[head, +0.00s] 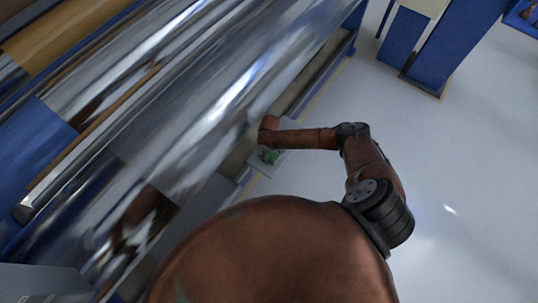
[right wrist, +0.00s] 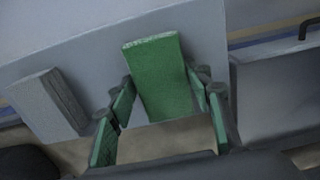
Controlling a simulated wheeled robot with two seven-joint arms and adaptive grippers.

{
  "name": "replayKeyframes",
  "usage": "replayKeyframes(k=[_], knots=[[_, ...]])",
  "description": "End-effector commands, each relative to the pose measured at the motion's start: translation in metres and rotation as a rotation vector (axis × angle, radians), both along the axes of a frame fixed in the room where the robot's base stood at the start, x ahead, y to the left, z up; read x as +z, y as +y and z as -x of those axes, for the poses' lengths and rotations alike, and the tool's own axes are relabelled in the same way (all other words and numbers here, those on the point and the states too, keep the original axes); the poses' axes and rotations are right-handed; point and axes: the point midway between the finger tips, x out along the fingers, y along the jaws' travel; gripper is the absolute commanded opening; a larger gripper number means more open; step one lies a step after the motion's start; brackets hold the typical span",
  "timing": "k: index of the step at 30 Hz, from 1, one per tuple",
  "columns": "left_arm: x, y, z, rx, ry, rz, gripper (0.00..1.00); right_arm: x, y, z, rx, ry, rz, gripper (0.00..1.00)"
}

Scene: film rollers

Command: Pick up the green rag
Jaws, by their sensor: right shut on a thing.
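The green rag (right wrist: 163,75) is a thick, flat slab in the right wrist view, standing between the fingers of my right gripper (right wrist: 163,92). The two fingers close on its sides, and green surfaces also show along their inner faces. In the head view the rag (head: 271,156) is a small green patch at the end of my right arm, over a light grey surface beside the machine. The right gripper itself is mostly hidden there by the wrist. I cannot tell whether the rag is clear of the surface. My left gripper is not in view.
A grey slab (right wrist: 48,101) lies left of the rag on the light grey surface (right wrist: 205,25). Large shiny rollers (head: 180,115) fill the left of the head view, close to my right arm. Open white floor (head: 470,150) lies to the right, with a blue stand (head: 440,50) at the top.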

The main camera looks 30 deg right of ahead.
Motion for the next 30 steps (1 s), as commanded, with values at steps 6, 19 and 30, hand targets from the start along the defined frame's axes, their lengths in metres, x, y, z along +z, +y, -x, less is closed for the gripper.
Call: replayKeyframes(k=[6, 19, 30], knots=[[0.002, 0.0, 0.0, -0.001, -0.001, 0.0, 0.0, 0.005, 0.0, 0.0, 0.0, 0.0, 0.0, 0.22], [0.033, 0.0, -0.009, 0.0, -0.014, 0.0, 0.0, 0.08, 0.008, 0.037, 0.002, -0.001, 0.0, 0.22], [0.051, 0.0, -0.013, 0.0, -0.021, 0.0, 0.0, 0.121, 0.027, 0.114, 0.001, 0.001, -0.001, 0.22]])
